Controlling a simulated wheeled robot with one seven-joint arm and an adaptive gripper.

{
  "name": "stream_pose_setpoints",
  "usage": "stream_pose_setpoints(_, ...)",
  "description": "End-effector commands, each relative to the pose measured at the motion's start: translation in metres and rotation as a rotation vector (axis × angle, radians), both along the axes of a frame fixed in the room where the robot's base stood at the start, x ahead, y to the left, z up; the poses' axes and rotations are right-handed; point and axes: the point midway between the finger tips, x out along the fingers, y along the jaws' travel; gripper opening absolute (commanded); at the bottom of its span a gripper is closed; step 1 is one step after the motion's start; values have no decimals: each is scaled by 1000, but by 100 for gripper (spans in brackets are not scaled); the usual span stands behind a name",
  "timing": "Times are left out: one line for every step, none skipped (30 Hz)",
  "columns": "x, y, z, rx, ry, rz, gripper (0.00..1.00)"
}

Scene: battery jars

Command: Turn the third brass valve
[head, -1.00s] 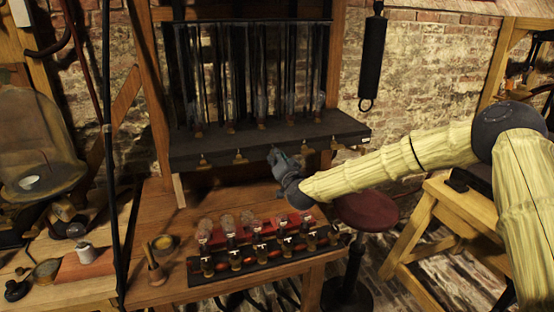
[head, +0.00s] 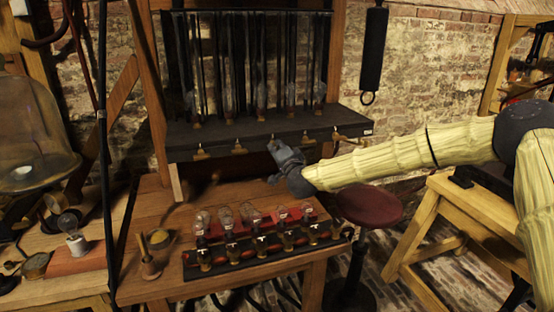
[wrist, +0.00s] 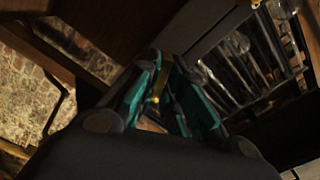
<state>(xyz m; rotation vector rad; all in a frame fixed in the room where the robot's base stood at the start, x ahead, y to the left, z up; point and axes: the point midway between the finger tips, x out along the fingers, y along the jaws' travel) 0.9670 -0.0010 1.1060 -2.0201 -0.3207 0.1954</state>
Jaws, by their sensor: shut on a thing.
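A row of small brass valves runs along the front edge of the dark shelf (head: 225,139). The first valve (head: 200,152) and second valve (head: 239,147) are to the left of my gripper; the fourth valve (head: 307,139) and fifth valve (head: 336,134) are to its right. My gripper (head: 273,147) is at the shelf edge at the third place in the row and covers most of that valve. In the wrist view, my gripper's teal fingers (wrist: 163,82) are shut on the third brass valve, of which a small bright piece (wrist: 155,99) shows between them.
Tall glass jars with dark rods stand on the shelf. Below, a wooden bench (head: 150,205) holds a dark rack (head: 196,271) with several glass bulbs. A round red stool (head: 369,206) stands to the right, below my arm. A black spring-like cylinder (head: 374,50) hangs on the brick wall.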

Motion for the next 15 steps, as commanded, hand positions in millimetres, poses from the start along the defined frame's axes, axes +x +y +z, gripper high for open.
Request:
stream_pose_setpoints(0, -1, -9, 40, 14, -2, 0)
stream_pose_setpoints(0, -1, -9, 66, 23, -2, 0)
stream_pose_setpoints(0, -1, -8, 100, 33, -1, 0)
stream_pose_setpoints(0, -1, -8, 124, 41, -1, 0)
stream_pose_setpoints(0, -1, -8, 149, 50, -2, 0)
stream_pose_setpoints(0, -1, -8, 180, 60, -1, 0)
stream_pose_setpoints(0, -1, -8, 202, 68, -1, 0)
stream_pose_setpoints(0, -1, -8, 224, 75, -1, 0)
stream_pose_setpoints(0, -1, -8, 251, 84, -1, 0)
stream_pose_setpoints(0, -1, -8, 271, 91, -1, 0)
stream_pose_setpoints(0, -1, -7, 290, 97, -1, 0)
stream_pose_setpoints(0, -1, -7, 314, 105, -1, 0)
stream_pose_setpoints(0, -1, -7, 331, 110, -1, 0)
stream_pose_setpoints(0, -1, -6, 345, 115, -1, 0)
stream_pose_setpoints(0, -1, -6, 364, 121, -1, 0)
